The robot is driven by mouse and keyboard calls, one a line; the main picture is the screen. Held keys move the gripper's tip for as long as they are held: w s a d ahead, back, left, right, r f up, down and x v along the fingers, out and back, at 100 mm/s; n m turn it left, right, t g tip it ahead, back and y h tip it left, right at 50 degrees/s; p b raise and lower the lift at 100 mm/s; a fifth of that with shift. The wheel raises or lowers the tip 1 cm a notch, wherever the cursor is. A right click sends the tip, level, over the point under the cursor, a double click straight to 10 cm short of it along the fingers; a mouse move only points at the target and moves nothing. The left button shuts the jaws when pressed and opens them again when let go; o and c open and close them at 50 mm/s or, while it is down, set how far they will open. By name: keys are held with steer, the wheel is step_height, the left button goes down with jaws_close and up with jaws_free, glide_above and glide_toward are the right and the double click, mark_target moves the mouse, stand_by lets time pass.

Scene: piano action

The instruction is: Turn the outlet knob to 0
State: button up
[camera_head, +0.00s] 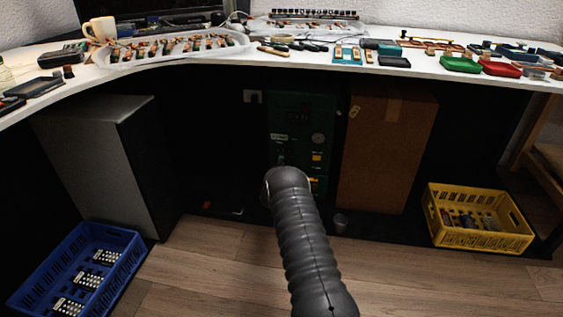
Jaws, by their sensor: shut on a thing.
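A dark green machine (287,103) stands under the desk, near the middle of the view. Its front carries a dark panel, a round gauge (318,138), a pale label (279,136) and small yellow patches (317,157). My dark ribbed arm rises from the bottom edge and its rounded end covers the lower left of the machine's front. My gripper is hidden behind the arm, so its jaws and what they touch do not show. I cannot make out the outlet knob or its setting; it may be behind the arm.
A brown cardboard box (387,150) stands right of the machine, a grey cabinet (95,165) to the left. A blue crate (75,270) and a yellow crate (480,240) stand on the floor. The white desk (230,65) overhangs the machine.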

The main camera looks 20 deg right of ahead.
steer(key=shift+n+y, duration=0.3)
steer(key=shift+n, duration=3.7)
steer(key=o, duration=1.1)
steer(key=shift+a, duration=0.15)
steer(key=shift+o, duration=0.2)
steer(key=shift+d, duration=0.2)
steer(key=v, duration=1.2)
steer(key=shift+f, duration=0.1)
